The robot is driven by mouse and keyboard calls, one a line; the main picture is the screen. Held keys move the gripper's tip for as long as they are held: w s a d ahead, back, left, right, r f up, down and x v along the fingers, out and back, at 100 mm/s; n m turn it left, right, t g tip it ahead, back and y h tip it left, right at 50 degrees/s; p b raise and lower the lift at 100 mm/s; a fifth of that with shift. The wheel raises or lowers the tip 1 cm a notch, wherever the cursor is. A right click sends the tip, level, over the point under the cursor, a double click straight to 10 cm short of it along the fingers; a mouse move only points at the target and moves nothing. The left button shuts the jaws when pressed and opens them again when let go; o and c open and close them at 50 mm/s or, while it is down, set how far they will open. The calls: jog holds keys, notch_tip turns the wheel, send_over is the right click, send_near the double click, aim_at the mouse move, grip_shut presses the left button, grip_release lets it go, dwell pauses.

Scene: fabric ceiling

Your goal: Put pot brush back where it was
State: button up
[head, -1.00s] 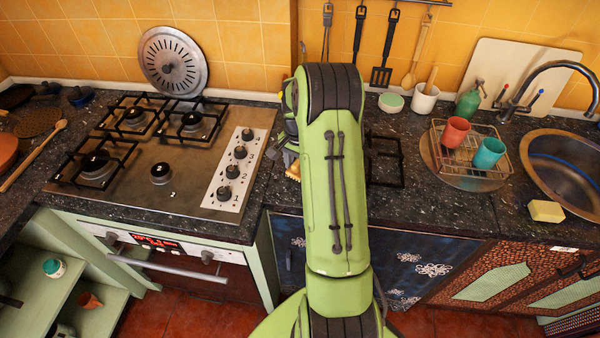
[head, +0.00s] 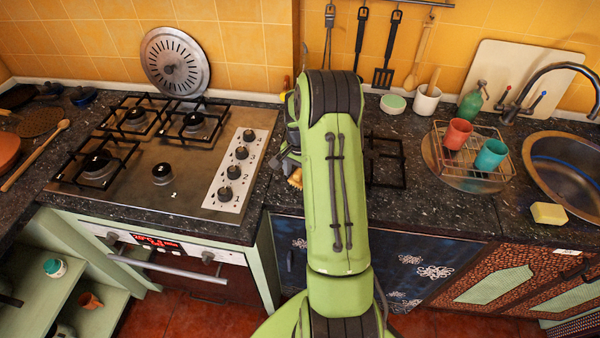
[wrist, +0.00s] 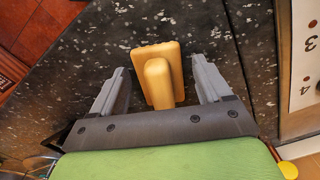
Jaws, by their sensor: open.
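The pot brush (wrist: 158,75), a yellow-tan block with a rounded knob handle, lies on the dark speckled counter in the wrist view. My gripper (wrist: 160,85) is open, with one grey finger on each side of the brush and a gap to both. The knob points towards the gripper's palm. In the head view only a small part of the brush (head: 295,179) shows at the left edge of my green arm, which hides most of the gripper.
The gas stove (head: 165,160) is left of my arm. A black grate (head: 385,165), a dish rack (head: 472,160) with cups, a white utensil crock (head: 426,100), a sponge (head: 548,213) and the sink (head: 570,170) are to the right. Utensils hang on the wall.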

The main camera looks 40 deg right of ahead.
aim_at(300, 170)
notch_tip(300, 170, up, 12)
jog(key=p, duration=0.1)
jog(key=s+a+r+n+t, duration=0.1)
jog(key=a+r+n, duration=0.3)
jog(key=a+r, duration=0.35)
jog(key=s+a+r+n+t+h, duration=0.1)
jog(key=s+a+r+n+t, duration=0.1)
jog(key=s+a+r+n, duration=0.5)
jog(key=s+a+n+t+y, duration=0.1)
jog(key=s+a+n, duration=0.3)
jog(key=s+a, duration=0.7)
jog(key=shift+s+f+t, duration=0.35)
jog(key=shift+s+t, duration=0.05)
jog(key=shift+t, duration=0.4)
